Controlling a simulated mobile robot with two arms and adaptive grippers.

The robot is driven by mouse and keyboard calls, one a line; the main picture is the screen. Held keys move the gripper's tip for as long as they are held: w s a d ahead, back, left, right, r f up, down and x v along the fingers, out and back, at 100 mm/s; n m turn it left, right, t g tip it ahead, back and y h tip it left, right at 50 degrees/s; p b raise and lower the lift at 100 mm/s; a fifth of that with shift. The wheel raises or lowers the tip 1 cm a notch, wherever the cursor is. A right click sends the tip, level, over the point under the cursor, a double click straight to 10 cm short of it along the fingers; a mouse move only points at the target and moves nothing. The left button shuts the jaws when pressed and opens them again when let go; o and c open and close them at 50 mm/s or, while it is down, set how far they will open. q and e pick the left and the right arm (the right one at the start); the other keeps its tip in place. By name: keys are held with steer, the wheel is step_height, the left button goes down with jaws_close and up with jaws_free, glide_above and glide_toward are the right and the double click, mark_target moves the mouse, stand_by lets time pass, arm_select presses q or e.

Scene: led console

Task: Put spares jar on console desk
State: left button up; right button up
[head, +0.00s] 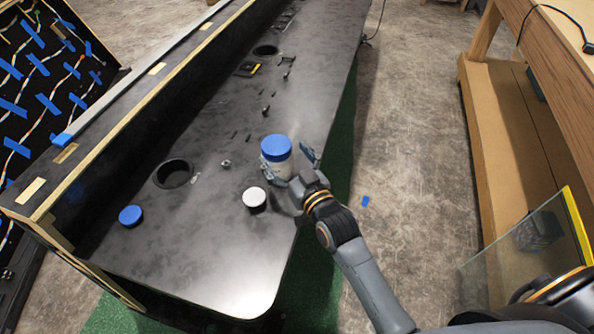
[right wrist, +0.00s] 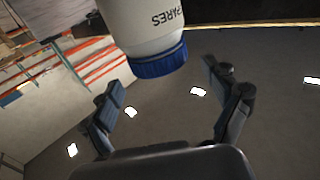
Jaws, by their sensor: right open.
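The spares jar (head: 277,157) is white with a blue lid and appears to stand upright on the black console desk (head: 220,265), near its right edge. In the right wrist view the jar (right wrist: 143,30) shows part of its lettering, "PARES", and its blue lid, tilted in the picture. My right gripper (head: 292,164) is open at the jar, with one finger in front of it and one to its right. In the right wrist view the open fingers (right wrist: 170,112) are spread wide around the lid's end of the jar. Whether a finger touches it is unclear. My left gripper is out of view.
A wooden bench (head: 520,150) stands right. The desk's front corner is clear.

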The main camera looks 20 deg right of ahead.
steer(key=s+d, duration=0.1)
steer(key=s, duration=0.6)
steer(key=shift+s+d, duration=0.25)
steer(key=shift+s, duration=0.05)
